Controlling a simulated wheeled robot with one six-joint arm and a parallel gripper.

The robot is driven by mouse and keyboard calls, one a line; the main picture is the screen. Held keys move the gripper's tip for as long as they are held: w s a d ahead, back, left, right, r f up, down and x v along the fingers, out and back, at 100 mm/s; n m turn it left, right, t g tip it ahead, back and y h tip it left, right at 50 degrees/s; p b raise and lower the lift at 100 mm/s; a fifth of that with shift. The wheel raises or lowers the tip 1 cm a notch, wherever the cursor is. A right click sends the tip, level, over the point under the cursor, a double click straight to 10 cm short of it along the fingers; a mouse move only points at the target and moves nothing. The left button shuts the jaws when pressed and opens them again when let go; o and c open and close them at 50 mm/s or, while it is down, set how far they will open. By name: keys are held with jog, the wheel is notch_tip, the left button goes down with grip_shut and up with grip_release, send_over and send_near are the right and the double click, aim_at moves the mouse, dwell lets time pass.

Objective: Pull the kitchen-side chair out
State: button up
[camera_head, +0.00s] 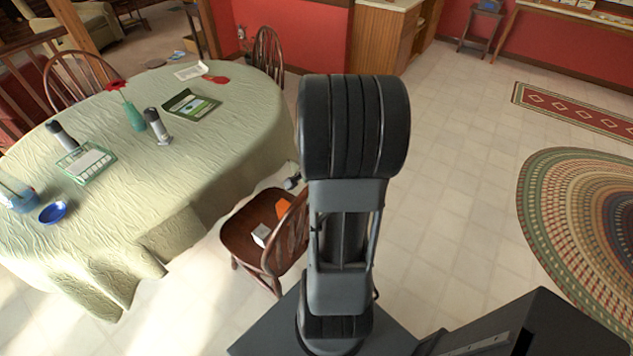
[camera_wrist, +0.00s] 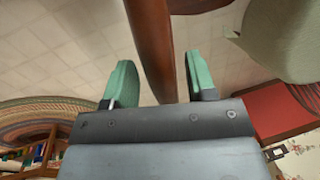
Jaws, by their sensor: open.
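A brown wooden chair (camera_head: 247,238) stands at the near right side of the cloth-covered table (camera_head: 190,235), its slatted back partly hidden behind my arm. An orange item (camera_head: 284,208) and a small white box (camera_head: 261,235) are on its seat. In the wrist view, my gripper (camera_wrist: 160,62) is open, with its two green fingers apart. A brown wooden bar (camera_wrist: 151,40), apparently part of the chair's back, runs between the fingers. I see a gap on the left side; contact on the right is unclear. My arm hides the gripper in the head view.
Two other chairs stand at the table's far side (camera_head: 268,52) and far left (camera_head: 80,78). Bottles, a vase, trays and a blue bowl (camera_head: 53,212) are on the table. Tiled floor (camera_head: 450,200) is clear up to the round braided rug (camera_head: 560,200).

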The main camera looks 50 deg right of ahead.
jog(key=shift+r, duration=0.1)
notch_tip(320, 180, up, 13)
jog(key=s, duration=0.2)
jog(key=shift+s+d+r, duration=0.15)
jog(key=shift+s+r, duration=0.05)
jog(key=shift+s, duration=0.15)
dwell(0.6)
jog(key=a+n+t, duration=0.2)
jog(key=a+n, duration=1.4)
jog(key=a, duration=0.6)
jog(key=shift+w+a+r+n, duration=0.3)
jog(key=shift+w+a+n, duration=0.05)
jog(key=shift+n, duration=0.05)
